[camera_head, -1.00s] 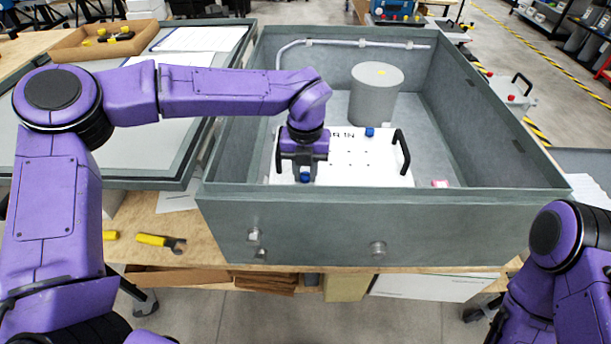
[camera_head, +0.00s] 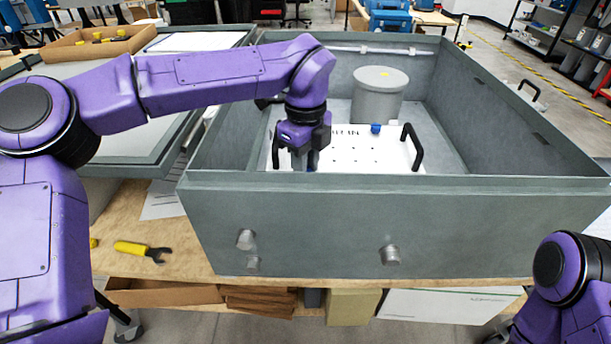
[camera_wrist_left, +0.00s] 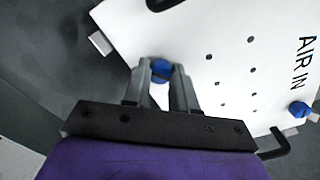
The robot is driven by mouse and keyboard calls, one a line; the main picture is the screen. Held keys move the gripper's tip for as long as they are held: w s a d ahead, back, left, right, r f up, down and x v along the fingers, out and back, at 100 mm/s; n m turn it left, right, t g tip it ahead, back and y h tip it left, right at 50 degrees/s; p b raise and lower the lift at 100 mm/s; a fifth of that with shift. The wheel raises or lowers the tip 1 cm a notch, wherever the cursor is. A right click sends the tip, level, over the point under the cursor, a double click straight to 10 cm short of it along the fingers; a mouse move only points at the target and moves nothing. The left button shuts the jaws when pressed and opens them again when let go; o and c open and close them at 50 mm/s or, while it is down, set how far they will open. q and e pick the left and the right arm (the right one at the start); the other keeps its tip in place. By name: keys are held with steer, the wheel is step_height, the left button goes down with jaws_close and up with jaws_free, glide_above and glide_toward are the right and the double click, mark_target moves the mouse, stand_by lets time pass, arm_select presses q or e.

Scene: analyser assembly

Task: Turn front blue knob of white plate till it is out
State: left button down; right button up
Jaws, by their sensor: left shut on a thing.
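The white plate (camera_head: 370,150) lies inside the grey box, with black handles and the letters AIR IN, which read clearly in the left wrist view. The front blue knob (camera_wrist_left: 161,70) sits near the plate's edge. My left gripper (camera_wrist_left: 162,76) is shut on this knob, with one finger on each side of it. In the head view the left gripper (camera_head: 303,164) points down at the plate's front left and mostly hides the knob. A second blue knob (camera_head: 375,128) is at the plate's back edge; it also shows in the left wrist view (camera_wrist_left: 299,109). My right gripper is out of view.
The grey box (camera_head: 330,225) has high walls around the plate. A grey cylinder (camera_head: 380,97) stands behind the plate. A yellow-handled tool (camera_head: 135,248) lies on the wooden table left of the box. A cardboard tray (camera_head: 100,42) is at the back left.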

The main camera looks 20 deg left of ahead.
arm_select(q)
steer(key=n+b, duration=0.4)
steer(key=b, duration=0.1)
steer(key=f+n+b, duration=0.1)
steer(key=n+b, duration=0.3)
steer(key=b, duration=0.1)
steer(key=shift+d+f, duration=0.1)
steer(key=n+b, duration=0.8)
steer(key=b, duration=0.1)
steer(key=shift+b, duration=0.35)
steer(key=n+b, duration=0.1)
steer(key=n, duration=0.1)
steer(key=n+b, duration=0.1)
steer(key=n, duration=0.1)
steer(key=shift+r+b, duration=0.25)
steer(key=shift+b, duration=0.1)
steer(key=n+b, duration=0.1)
steer(key=n, duration=0.2)
steer(key=shift+r+n, duration=0.15)
steer(key=shift+n, duration=0.15)
steer(key=n+b, duration=0.1)
steer(key=n, duration=0.3)
steer(key=shift+r, duration=0.1)
steer(key=shift+n, duration=0.3)
steer(key=c, duration=0.9)
jaws_free()
